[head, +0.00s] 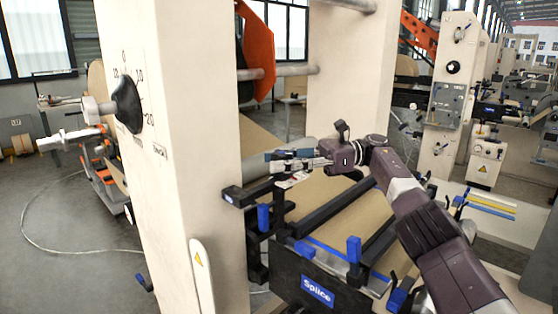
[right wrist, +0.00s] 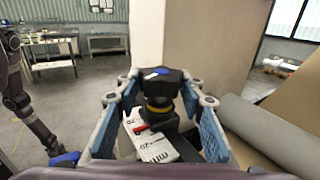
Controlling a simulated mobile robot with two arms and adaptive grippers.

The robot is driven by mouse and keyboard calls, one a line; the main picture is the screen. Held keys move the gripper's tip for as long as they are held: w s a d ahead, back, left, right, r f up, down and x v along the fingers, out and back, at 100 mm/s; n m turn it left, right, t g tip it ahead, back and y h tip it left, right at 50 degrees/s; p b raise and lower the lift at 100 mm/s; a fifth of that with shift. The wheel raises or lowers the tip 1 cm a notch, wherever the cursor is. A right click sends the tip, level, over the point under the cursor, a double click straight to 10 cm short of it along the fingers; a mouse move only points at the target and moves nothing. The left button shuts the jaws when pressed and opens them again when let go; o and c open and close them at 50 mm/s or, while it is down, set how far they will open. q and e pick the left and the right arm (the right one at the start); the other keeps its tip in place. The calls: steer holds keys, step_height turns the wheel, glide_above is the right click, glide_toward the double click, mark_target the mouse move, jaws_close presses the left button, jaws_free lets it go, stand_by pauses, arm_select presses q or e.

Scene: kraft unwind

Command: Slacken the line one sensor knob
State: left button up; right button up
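In the right wrist view, a black knob (right wrist: 160,92) with a yellow ring and a blue mark on top stands over a white scale plate (right wrist: 158,147) with a red pointer. The blue finger pads of my right gripper (right wrist: 163,112) stand apart on either side of the knob. Whether they touch it I cannot tell. In the head view my right gripper (head: 290,160) is above the splice unit, beyond the large column; the knob there is too small to make out.
A pale column (head: 190,130) stands close on the left with a larger black dial knob (head: 127,104) on its face. The black splice unit (head: 318,290) and brown paper web (head: 330,207) lie below my right arm.

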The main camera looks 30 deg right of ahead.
steer(key=o, duration=0.4)
steer(key=shift+f, duration=0.35)
steer(key=shift+d+r, duration=0.1)
steer(key=shift+r, duration=0.05)
steer(key=shift+r, duration=0.1)
